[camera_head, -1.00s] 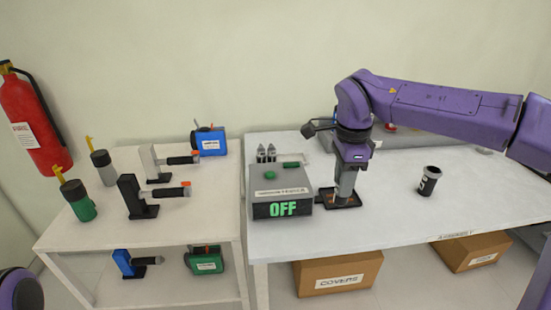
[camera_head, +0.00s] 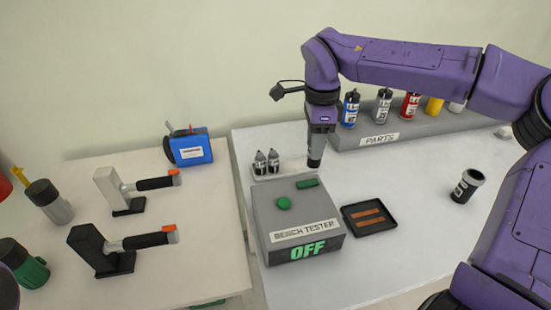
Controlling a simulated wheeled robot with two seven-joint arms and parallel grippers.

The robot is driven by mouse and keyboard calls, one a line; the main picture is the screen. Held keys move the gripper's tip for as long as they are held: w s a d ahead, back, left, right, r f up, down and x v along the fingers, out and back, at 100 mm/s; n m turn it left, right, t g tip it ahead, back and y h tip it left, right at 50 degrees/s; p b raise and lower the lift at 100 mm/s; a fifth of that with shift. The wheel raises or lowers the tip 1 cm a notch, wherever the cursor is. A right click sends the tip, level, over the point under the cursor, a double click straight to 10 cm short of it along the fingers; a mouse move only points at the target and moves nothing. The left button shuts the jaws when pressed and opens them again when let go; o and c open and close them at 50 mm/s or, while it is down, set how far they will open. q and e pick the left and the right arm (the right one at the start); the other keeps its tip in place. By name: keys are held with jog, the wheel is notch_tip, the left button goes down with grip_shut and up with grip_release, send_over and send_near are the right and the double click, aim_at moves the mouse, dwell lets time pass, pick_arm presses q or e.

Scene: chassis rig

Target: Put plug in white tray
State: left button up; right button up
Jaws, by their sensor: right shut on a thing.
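The white tray (camera_head: 289,174) lies on the right table, just behind the grey tester. Two dark plugs with pale tips, a left plug (camera_head: 260,163) and a right plug (camera_head: 273,161), stand upright at its left end. My right gripper (camera_head: 316,151) points down above or at the tray's right end. It is shut on a plug, mostly hidden by the fingers. I cannot tell whether the held plug touches the tray. My left gripper is not in view.
The bench tester (camera_head: 297,214) reads OFF. A black tray with copper strips (camera_head: 369,217) lies to its right. A dark cup (camera_head: 467,186) stands farther right. A grey parts rack (camera_head: 400,132) with several cylinders is behind. The left table (camera_head: 190,235) holds tools.

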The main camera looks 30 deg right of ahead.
jog(key=shift+w+d, duration=0.1)
jog(key=shift+w, duration=0.15)
jog(key=w+d+f+p, duration=0.1)
jog(key=w+f, duration=0.3)
jog(key=w+d+f+p, duration=0.1)
jog(key=w+f+p, duration=0.1)
jog(key=w+f, duration=0.2)
jog(key=w+d+f+p, duration=0.1)
jog(key=w+f, duration=0.3)
jog(key=shift+w+f+p, duration=0.1)
jog(key=shift+w+p, duration=0.25)
jog(key=shift+w, duration=0.05)
jog(key=shift+d+f, duration=0.1)
jog(key=shift+f, duration=0.2)
jog(key=o, duration=1.1)
jog(key=shift+f, duration=0.1)
jog(key=shift+c, duration=0.2)
